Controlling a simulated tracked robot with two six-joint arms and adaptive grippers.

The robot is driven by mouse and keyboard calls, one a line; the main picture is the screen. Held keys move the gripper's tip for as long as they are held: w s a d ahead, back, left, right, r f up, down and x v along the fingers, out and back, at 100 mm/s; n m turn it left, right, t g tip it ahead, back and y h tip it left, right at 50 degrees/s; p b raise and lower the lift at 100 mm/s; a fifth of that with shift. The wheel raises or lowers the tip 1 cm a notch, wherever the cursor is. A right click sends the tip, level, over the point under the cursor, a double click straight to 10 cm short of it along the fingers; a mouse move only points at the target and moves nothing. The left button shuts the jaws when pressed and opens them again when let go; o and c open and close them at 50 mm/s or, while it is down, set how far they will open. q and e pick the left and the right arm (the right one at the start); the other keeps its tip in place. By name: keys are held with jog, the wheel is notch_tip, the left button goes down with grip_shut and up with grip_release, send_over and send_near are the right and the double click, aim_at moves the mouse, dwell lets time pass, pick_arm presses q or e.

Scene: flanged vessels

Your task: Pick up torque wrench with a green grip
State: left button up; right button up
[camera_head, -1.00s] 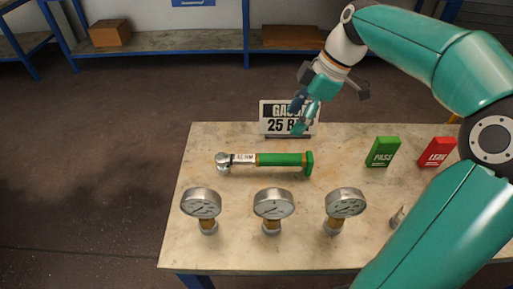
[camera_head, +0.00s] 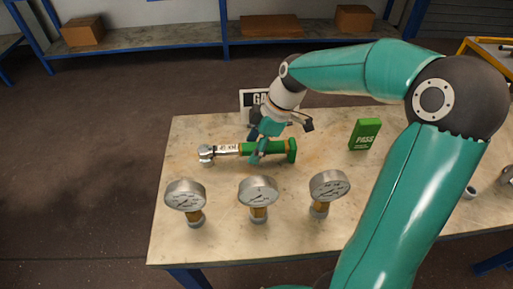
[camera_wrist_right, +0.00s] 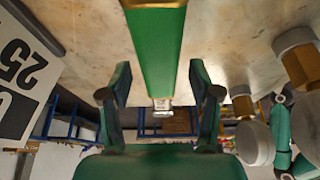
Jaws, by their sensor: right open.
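The torque wrench with a green grip (camera_head: 278,150) lies on the table in the head view, its silver head to the left and the green grip to the right. My right gripper (camera_head: 256,148) is at the left part of the green grip, and its fingers cover some of it. In the right wrist view the green grip (camera_wrist_right: 158,45) runs between the two spread fingers of the right gripper (camera_wrist_right: 160,80), with a gap on each side. The right gripper is open and holds nothing. My left gripper is in neither view.
A green PASS block (camera_head: 364,134) is to the right. The table (camera_head: 225,235) is clear at its front left.

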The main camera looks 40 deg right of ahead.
aim_at(250, 145)
jog(key=x, duration=0.2)
jog(key=shift+w+f, duration=0.1)
jog(key=shift+f, duration=0.1)
grip_shut()
jog(key=shift+r, duration=0.1)
notch_tip(250, 145, up, 20)
jog(key=p, duration=0.2)
dwell(0.7)
